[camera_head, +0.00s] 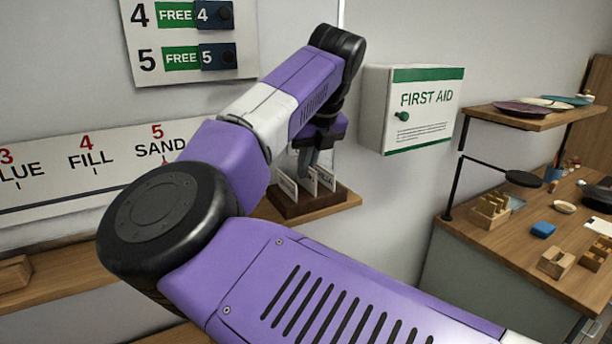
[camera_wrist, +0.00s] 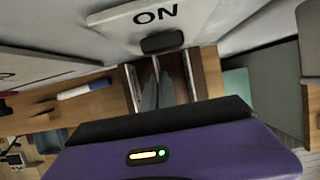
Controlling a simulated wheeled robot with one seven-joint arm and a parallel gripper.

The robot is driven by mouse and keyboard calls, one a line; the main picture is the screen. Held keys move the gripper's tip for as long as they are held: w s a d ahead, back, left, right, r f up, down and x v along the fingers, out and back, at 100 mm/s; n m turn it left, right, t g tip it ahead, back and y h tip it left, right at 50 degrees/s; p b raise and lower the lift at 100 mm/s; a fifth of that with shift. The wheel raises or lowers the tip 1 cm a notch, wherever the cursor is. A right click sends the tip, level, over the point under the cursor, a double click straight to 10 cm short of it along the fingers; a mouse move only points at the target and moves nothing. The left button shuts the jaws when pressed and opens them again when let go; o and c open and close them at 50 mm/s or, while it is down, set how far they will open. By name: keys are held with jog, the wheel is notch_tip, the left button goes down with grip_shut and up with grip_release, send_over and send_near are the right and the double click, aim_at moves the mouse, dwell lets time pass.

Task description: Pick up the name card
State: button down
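Several white cards stand upright in a dark wooden holder (camera_head: 306,201) on a small wall shelf. They include a left card (camera_head: 287,187) and a right card (camera_head: 326,179) in the head view. My gripper (camera_head: 305,165) points down into the row of cards from above. In the wrist view, its two grey fingers (camera_wrist: 157,88) are close together around the thin edge of a middle card, with cards standing apart on either side. Whether the fingers press on that card is not clear. The cards' writing is too small or edge-on to read.
A first aid cabinet (camera_head: 415,112) hangs on the wall right of my gripper. A white panel marked "ON" (camera_wrist: 153,14) with a dark block is close to the fingers in the wrist view. A blue-and-white marker (camera_wrist: 85,90) lies nearby. A cluttered workbench (camera_head: 500,255) stands at right.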

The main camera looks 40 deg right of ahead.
jog(key=shift+b+v, duration=0.3)
jog(key=shift+v, duration=0.55)
jog(key=s+a+b, duration=0.2)
jog(key=s, duration=0.6)
jog(key=s+a+b, duration=0.3)
jog(key=s, duration=0.5)
jog(key=shift+s+d+r+p, duration=0.15)
jog(key=shift+r+p, duration=0.5)
jog(key=shift+r, duration=0.65)
jog(key=shift+s+r+p, duration=0.25)
jog(key=shift+r+p, duration=0.4)
jog(key=shift+r, duration=0.6)
